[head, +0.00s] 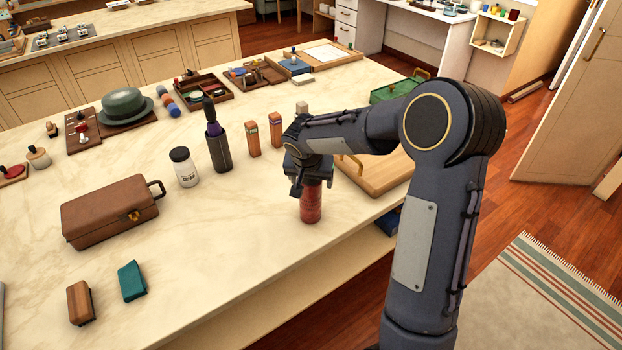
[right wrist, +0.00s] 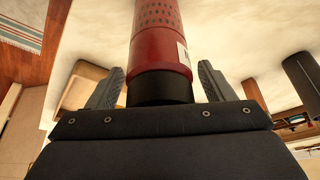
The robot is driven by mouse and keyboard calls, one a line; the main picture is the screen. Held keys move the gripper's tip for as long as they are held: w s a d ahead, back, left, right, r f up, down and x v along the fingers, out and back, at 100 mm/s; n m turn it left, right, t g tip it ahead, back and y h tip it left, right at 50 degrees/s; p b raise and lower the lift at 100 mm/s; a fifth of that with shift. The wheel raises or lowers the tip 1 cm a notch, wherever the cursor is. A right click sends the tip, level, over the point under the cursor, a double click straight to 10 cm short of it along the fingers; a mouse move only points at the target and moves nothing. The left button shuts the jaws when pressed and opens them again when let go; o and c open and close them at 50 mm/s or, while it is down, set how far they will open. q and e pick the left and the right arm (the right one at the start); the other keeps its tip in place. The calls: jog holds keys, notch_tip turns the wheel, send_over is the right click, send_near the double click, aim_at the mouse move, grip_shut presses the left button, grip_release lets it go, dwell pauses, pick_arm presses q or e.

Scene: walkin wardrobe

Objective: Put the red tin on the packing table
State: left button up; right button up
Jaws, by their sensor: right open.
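The red tin (head: 311,203) stands upright on the pale marble tabletop (head: 262,240), near its front edge. In the right wrist view the tin (right wrist: 160,40) is red with a dotted pattern, a white label and a black end toward the palm. My right gripper (head: 308,180) is over the tin's upper part. Its two fingers are apart, one on each side of the tin, with small gaps showing in the right wrist view (right wrist: 158,85). The tin's top is hidden by the gripper in the head view. My left gripper is out of view.
A wooden board (head: 372,172) lies right behind the gripper. Orange-brown blocks (head: 253,139), a dark bottle (head: 217,147) and a white jar (head: 184,167) stand to the left. A brown case (head: 112,211) lies farther left. Marble between case and tin is clear.

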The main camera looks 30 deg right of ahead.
jog(key=shift+r, duration=0.1)
jog(key=shift+r, duration=0.25)
jog(key=v, duration=1.1)
jog(key=s+a+f+n+t+y, duration=0.1)
jog(key=s+a+n+y, duration=0.2)
jog(key=s, duration=1)
jog(key=s+a+f+n+t+y, duration=0.1)
jog(key=s+a+n+y, duration=0.2)
jog(key=s, duration=1)
jog(key=a, duration=0.3)
jog(key=shift+f+n+y, duration=0.3)
jog(key=shift+f+y, duration=0.1)
jog(key=shift+a, duration=0.1)
